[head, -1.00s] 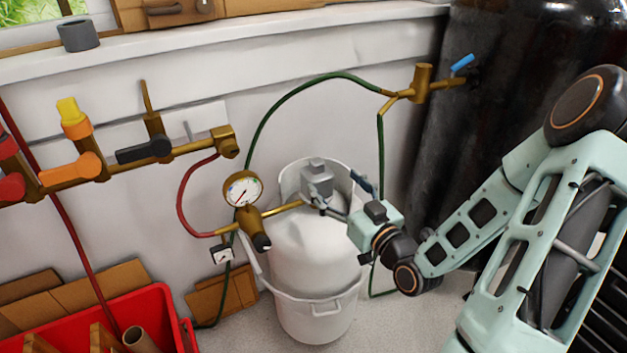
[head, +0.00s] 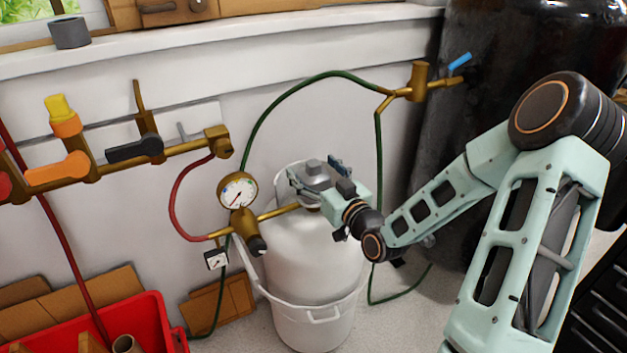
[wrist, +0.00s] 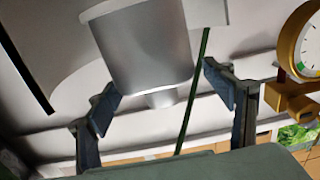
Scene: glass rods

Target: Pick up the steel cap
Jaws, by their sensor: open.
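The steel cap (head: 315,181) is grey, with a wide body and a small knob on top. It sits upright on top of the white gas cylinder (head: 310,245). My gripper (head: 314,170) is open at the cap, with one finger on its left side and the other on its far right side. In the wrist view the cap (wrist: 148,50) fills the upper middle, and my gripper's (wrist: 160,96) fingers stand apart on both sides of its top end. Gaps show there; I cannot tell whether either finger touches it. My gripper hides part of the cap's right side in the head view.
A pressure gauge (head: 238,190) on a brass fitting stands close left of the cap. A green hose (head: 290,97) arches behind. A white bucket (head: 318,310) holds the cylinder. A dark tank (head: 455,140) stands right. A red crate (head: 150,318) is at lower left.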

